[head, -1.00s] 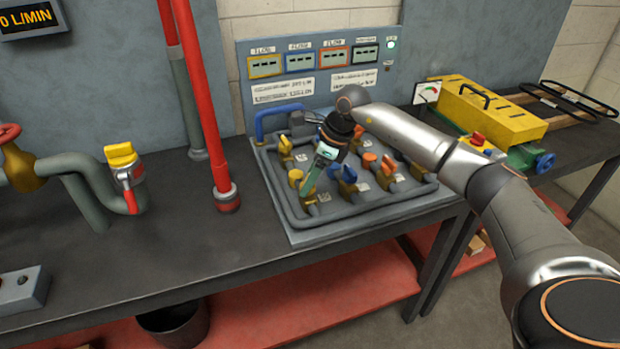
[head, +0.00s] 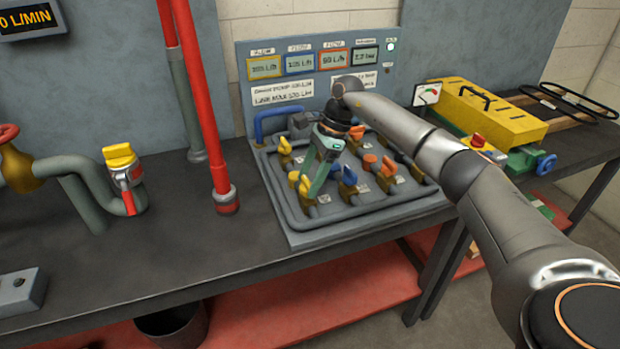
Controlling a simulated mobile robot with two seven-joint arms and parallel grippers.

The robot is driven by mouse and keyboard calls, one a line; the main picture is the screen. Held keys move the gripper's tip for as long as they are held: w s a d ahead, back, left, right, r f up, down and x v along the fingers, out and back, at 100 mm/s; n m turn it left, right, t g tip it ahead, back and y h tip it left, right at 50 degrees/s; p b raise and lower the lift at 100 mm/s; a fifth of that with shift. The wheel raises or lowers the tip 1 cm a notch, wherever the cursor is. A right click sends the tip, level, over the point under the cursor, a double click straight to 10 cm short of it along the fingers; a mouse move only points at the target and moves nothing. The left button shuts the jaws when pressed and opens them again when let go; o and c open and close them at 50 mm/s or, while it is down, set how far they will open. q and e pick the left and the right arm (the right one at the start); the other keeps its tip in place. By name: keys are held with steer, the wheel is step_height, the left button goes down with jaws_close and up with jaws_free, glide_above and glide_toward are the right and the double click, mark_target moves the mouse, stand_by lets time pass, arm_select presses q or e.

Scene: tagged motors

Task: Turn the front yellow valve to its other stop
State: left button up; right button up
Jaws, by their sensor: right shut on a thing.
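The front yellow valve (head: 304,186) is at the front left of the grey pipe panel (head: 292,239) on the bench. My right gripper (head: 310,185) reaches down from above, its jaws shut on this valve's handle and partly hiding it. The handle's exact angle is hard to make out. The rear yellow valve (head: 285,147) is farther back on the left side of the panel. My left gripper is not in view.
Blue (head: 347,174) and orange (head: 388,165) valves stand close to the right. A display board (head: 315,95) with lit readouts rises behind. A red vertical pipe (head: 203,100) and another yellow-handled valve (head: 120,157) stand left. Bare bench lies in front.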

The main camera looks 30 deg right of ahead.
stand_by(0.3)
steer(key=o, duration=1.4)
steer(key=shift+c, duration=0.2)
steer(key=v, duration=1.2)
steer(key=shift+r, duration=0.25)
